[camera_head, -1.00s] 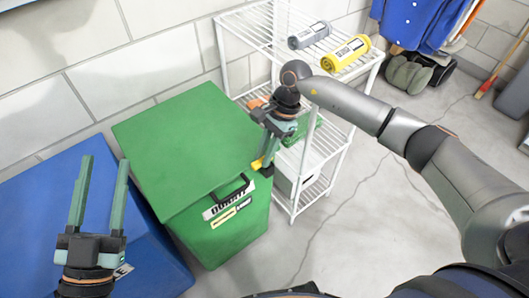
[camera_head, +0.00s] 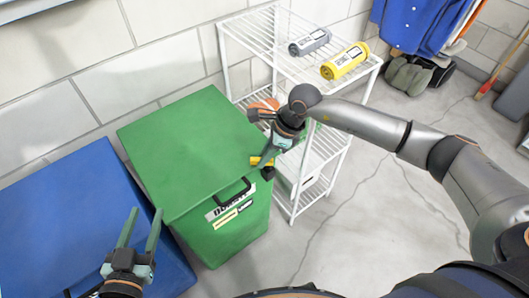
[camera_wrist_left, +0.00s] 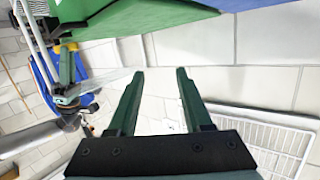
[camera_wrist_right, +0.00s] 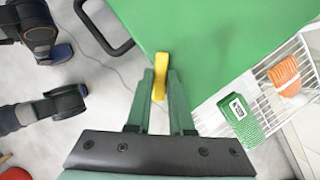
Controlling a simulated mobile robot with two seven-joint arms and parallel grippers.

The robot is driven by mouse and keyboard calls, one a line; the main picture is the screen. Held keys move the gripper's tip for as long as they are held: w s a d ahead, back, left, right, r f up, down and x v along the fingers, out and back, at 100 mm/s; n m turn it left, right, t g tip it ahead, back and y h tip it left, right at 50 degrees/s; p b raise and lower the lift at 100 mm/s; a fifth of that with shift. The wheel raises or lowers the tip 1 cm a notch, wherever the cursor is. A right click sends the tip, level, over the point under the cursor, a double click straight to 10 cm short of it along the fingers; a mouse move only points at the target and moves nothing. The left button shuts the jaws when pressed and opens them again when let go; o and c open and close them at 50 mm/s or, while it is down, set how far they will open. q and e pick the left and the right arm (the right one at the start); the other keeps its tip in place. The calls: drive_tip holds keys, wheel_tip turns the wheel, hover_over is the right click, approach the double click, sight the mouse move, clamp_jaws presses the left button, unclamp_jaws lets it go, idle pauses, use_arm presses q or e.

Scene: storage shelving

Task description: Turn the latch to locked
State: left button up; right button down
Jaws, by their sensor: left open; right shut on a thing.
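The yellow latch (camera_head: 257,161) is on the upper right edge of the green box (camera_head: 190,155), near its front corner. My right gripper (camera_head: 266,163) reaches down to it from the back right. In the right wrist view the latch (camera_wrist_right: 160,76) is between the fingertips, and the gripper is shut on it. The fingers partly hide the latch in the head view, and I cannot read its exact angle there. My left gripper (camera_head: 144,212) is open and empty, in front of the blue box, far from the latch.
The blue box (camera_head: 70,215) stands left of the green box. A black handle (camera_head: 232,192) sits on the green box's front. A white wire shelf (camera_head: 290,65) stands behind at the right, with a grey roll (camera_head: 309,42) and a yellow roll (camera_head: 345,61).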

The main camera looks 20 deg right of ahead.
drive_tip(key=m, duration=0.1)
drive_tip(key=m+t+p, duration=0.1)
drive_tip(key=m, duration=0.1)
drive_tip(key=m+h+p, duration=0.1)
drive_tip(key=m, duration=0.1)
drive_tip(key=shift+w+d+r+t, duration=0.1)
drive_tip(key=shift+w+d+t, duration=0.15)
drive_tip(key=shift+t, duration=0.15)
drive_tip(key=shift+m+h, duration=0.3)
drive_tip(key=shift+m, duration=0.7)
use_arm(q)
drive_tip(key=s+f+g, duration=0.3)
drive_tip(key=f, duration=0.2)
drive_tip(key=s+f+n+g+y, duration=0.1)
drive_tip(key=s+f+g, duration=0.2)
drive_tip(key=f, duration=0.3)
drive_tip(key=shift+s+d+f+n+p, duration=0.3)
drive_tip(key=shift+s+p, duration=0.1)
drive_tip(key=shift+s, duration=0.25)
use_arm(e)
drive_tip(key=shift+w+d+m+t+h, duration=0.15)
drive_tip(key=shift+m+t+h, duration=0.25)
drive_tip(key=shift+m, duration=0.9)
drive_tip(key=c, duration=0.8)
unclamp_jaws()
